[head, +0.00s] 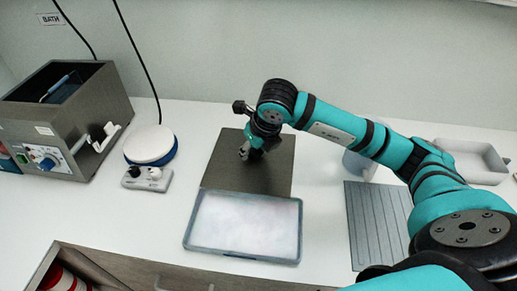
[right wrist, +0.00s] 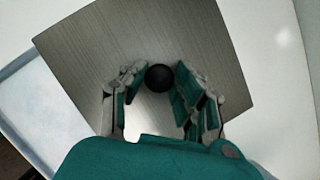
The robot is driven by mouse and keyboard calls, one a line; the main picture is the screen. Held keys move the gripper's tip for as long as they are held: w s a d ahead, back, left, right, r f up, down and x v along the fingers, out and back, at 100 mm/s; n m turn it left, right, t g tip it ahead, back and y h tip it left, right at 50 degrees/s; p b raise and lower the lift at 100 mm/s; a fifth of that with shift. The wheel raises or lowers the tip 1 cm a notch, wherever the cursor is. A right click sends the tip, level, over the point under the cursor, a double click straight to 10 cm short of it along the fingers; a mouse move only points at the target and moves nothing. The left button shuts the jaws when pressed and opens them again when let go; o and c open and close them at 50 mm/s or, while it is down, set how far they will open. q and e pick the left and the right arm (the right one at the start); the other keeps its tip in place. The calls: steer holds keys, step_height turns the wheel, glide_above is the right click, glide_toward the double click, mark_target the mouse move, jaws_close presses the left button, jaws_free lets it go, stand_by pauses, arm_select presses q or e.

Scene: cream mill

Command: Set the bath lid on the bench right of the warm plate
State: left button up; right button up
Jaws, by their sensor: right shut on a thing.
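The bath lid is a square grey metal plate (head: 225,170) with a black round knob (right wrist: 160,77), right of the warm plate. My right gripper (head: 250,152) is above the middle of the lid, its fingers shut on the knob in the right wrist view. I cannot tell whether the lid touches the bench or hangs just above it. The warm plate (head: 150,145) is a white disc with a blue rim and a small control box in front. The bath (head: 65,115), a grey box at the left, is open on top. My left gripper is not in view.
A shallow tray with a pale inside (head: 245,225) lies against or under the lid's near edge. A grey ribbed mat (head: 375,220) and a white bin (head: 470,160) are at the right. An open drawer (head: 130,270) is at the front. Bare bench (head: 190,115) lies behind the lid.

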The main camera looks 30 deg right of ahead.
steer(key=w+d, duration=0.3)
steer(key=shift+d+f, duration=0.25)
steer(key=shift+d, duration=0.1)
step_height(320, 180, down, 4)
steer(key=shift+r+b, duration=0.2)
steer(key=shift+b, duration=0.75)
steer(key=shift+r, duration=0.1)
steer(key=o, duration=1.1)
steer(key=b+v, duration=0.1)
steer(key=v, duration=1.1)
